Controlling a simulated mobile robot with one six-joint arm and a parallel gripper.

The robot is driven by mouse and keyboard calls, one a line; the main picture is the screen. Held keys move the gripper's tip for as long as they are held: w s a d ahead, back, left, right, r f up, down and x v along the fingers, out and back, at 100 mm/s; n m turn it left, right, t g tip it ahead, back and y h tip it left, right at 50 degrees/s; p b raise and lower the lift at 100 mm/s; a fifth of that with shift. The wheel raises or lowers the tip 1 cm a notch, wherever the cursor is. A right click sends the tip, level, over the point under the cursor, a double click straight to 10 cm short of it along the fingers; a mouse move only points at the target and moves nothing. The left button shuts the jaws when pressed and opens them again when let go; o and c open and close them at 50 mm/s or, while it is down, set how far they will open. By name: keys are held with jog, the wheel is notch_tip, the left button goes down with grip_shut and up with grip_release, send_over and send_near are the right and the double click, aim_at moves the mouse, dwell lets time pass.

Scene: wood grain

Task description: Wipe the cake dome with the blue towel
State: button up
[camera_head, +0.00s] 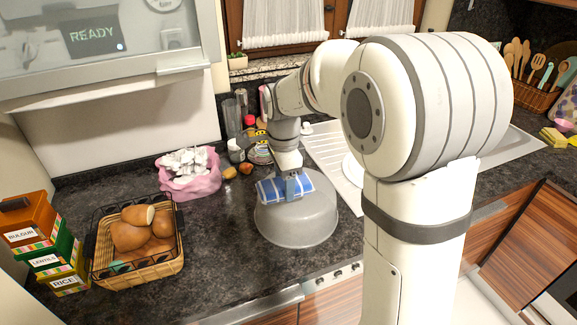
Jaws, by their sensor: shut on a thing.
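The cake dome (298,226) is a grey, translucent, rounded cover standing on the dark countertop in the middle of the view. The blue towel (270,190) has white stripes and lies at the top of the dome, on its far left part. My gripper (290,188) points down from above and is shut on the towel. The towel appears to touch the dome's top, though the exact contact is hard to see. The fingertips are partly hidden by the towel.
A bread basket (162,272) and stacked boxes (52,245) stand at left. A pink bag (190,180) and several small jars and bottles are behind. The counter's front edge is close in front of the dome.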

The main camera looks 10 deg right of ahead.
jog(key=shift+r+p, duration=0.6)
jog(key=shift+r, duration=0.55)
